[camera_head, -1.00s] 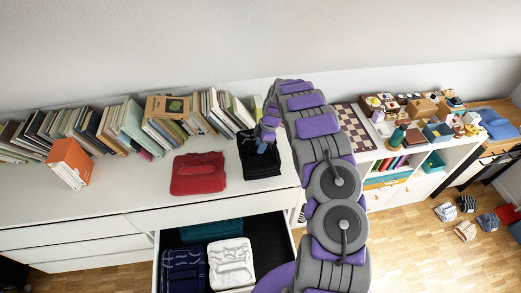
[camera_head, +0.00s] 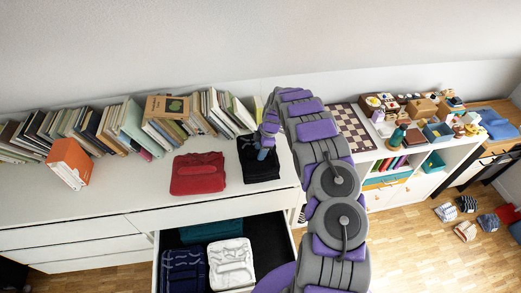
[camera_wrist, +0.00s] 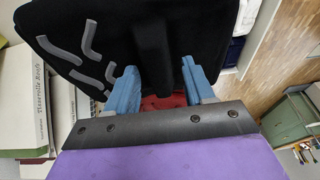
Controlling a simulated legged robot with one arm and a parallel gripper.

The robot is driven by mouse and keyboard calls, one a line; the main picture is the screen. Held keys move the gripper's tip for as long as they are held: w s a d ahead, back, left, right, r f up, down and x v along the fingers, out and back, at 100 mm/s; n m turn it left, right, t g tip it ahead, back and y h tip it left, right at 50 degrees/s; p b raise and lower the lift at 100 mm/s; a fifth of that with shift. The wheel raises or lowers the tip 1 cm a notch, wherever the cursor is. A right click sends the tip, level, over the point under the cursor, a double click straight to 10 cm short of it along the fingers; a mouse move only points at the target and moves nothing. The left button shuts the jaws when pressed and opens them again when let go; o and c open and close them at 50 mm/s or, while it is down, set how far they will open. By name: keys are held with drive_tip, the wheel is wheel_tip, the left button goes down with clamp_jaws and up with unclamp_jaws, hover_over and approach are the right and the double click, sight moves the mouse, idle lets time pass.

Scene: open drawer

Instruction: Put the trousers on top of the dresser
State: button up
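A folded black garment, seemingly the trousers (camera_head: 262,170), lies on the white dresser top (camera_head: 110,200), right of a folded red garment (camera_head: 198,174). In the wrist view the black cloth (camera_wrist: 215,30) shows grey bands on its left side and a raised ridge in the middle. My gripper (camera_wrist: 160,68) is at this garment, its blue fingers apart on either side of the ridge. I see no clear contact between fingers and ridge. The finger ends are partly hidden against the cloth.
An open drawer (camera_head: 291,246) below holds navy (camera_head: 183,272), white (camera_head: 231,263) and teal (camera_head: 210,231) folded clothes. A cluttered shelf with a chessboard (camera_head: 352,125) stands to the right.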

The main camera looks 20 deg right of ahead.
drive_tip(key=w+v, duration=0.1)
drive_tip(key=v, duration=1)
drive_tip(key=s+a+r+m+g+h, duration=0.1)
drive_tip(key=s+a+r+m, duration=0.2)
drive_tip(key=s+r, duration=0.35)
drive_tip(key=s+a+r+m+h, duration=0.1)
drive_tip(key=s+a+r+m, duration=0.1)
drive_tip(key=s+r, duration=0.45)
drive_tip(key=s+a+r+m, duration=0.4)
drive_tip(key=s+a+r, duration=0.1)
drive_tip(key=s, duration=0.5)
drive_tip(key=s+a+r+m, duration=0.35)
drive_tip(key=s+r, duration=0.25)
drive_tip(key=s, duration=0.5)
drive_tip(key=s+a+f+m+g+h, duration=0.1)
drive_tip(key=s+a+m, duration=0.2)
drive_tip(key=s, duration=1.2)
drive_tip(key=shift+s+a, duration=0.15)
drive_tip(key=shift+a, duration=0.15)
drive_tip(key=shift+f, duration=0.15)
